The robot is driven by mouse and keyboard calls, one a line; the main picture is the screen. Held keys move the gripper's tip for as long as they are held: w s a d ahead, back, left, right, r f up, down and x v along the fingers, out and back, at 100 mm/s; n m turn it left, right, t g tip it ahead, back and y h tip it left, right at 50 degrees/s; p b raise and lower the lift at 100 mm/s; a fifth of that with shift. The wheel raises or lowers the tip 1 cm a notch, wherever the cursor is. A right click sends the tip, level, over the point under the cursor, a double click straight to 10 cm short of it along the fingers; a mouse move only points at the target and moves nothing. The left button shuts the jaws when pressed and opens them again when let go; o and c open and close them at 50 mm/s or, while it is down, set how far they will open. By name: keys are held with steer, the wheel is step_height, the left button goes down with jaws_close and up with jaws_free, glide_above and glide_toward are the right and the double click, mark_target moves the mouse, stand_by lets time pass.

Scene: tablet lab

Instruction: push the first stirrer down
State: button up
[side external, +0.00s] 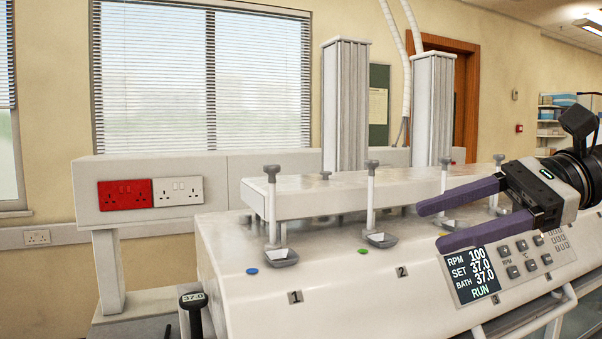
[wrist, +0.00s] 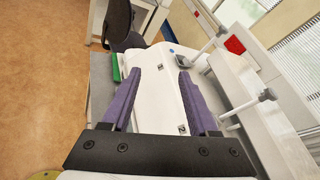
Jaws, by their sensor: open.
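The first stirrer (side external: 271,210) stands upright above the label 1 at the left end of the white bath unit. It has a grey knob on top, a pale rod and a grey foot. In the wrist view the first stirrer (wrist: 205,47) shows beyond my fingertips, to their right. My gripper (side external: 429,227) is open and empty, with purple fingers pointing left. In the side view it is well to the right of the first stirrer, past the second stirrer (side external: 371,205). In the wrist view my gripper (wrist: 169,71) has nothing between its fingers.
Further stirrers stand along the unit, one (side external: 444,180) partly behind my fingers. The control panel (side external: 480,275) lies below my gripper. Two grey towers (side external: 345,105) rise behind. A red socket (side external: 125,193) is on the back rail. The space above the front slope is free.

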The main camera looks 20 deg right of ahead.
steer(key=w+a+r+m+y, duration=0.1)
steer(key=w+r+m+y, duration=0.2)
steer(key=w+r, duration=0.35)
steer(key=m, duration=0.1)
glide_toward(272, 165)
steer(key=shift+y, duration=0.4)
steer(key=x, duration=1)
steer(key=shift+w+d+f, duration=0.15)
steer(key=shift+w+f, duration=0.2)
steer(key=shift+w, duration=0.05)
steer(key=shift+c, duration=0.2)
jaws_close()
